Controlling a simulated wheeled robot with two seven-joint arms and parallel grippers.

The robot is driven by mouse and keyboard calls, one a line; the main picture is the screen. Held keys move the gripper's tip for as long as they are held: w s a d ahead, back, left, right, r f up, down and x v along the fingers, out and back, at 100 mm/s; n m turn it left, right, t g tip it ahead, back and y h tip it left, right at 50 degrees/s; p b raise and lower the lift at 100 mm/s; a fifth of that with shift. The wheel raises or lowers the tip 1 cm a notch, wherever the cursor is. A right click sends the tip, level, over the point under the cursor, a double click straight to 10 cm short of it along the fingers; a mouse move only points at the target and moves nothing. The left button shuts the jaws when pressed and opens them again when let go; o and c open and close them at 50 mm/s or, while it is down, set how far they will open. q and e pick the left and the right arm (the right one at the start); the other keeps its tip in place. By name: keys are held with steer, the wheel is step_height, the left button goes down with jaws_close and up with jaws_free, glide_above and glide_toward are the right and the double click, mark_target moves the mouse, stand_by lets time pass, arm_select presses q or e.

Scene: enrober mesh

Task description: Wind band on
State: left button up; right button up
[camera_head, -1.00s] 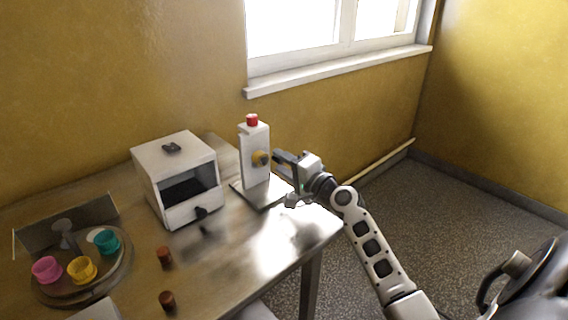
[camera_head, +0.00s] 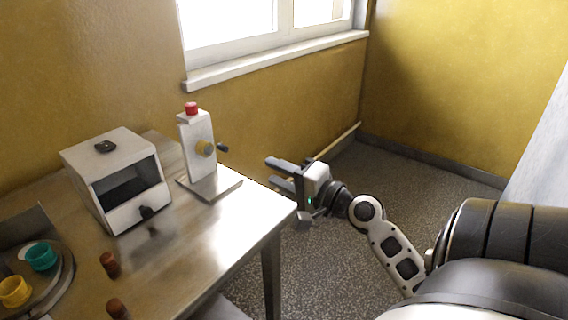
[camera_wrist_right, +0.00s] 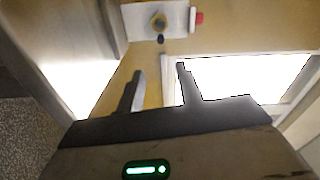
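A white upright stand (camera_head: 200,170) with a red button (camera_head: 191,108) on top stands on a flat plate near the table's right end. A yellow hub (camera_head: 205,149) with a dark crank handle (camera_head: 222,148) sticks out from its right side. In the right wrist view the stand (camera_wrist_right: 135,22), red button (camera_wrist_right: 199,18) and handle (camera_wrist_right: 160,39) show at the top, beyond the fingertips. My right gripper (camera_head: 270,171) is open and empty, to the right of the handle and apart from it; its fingers also show in the wrist view (camera_wrist_right: 160,83). No band can be made out. My left gripper is out of view.
A white box (camera_head: 88,165) with an open front and dark inside stands left of the stand. A round tray (camera_head: 63,290) with a teal cup (camera_head: 41,257) and a yellow cup (camera_head: 14,292) is at lower left. Two brown pieces (camera_head: 109,264) lie nearby. The table's front right (camera_head: 215,240) is clear.

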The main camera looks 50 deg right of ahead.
steer(key=shift+s, duration=0.65)
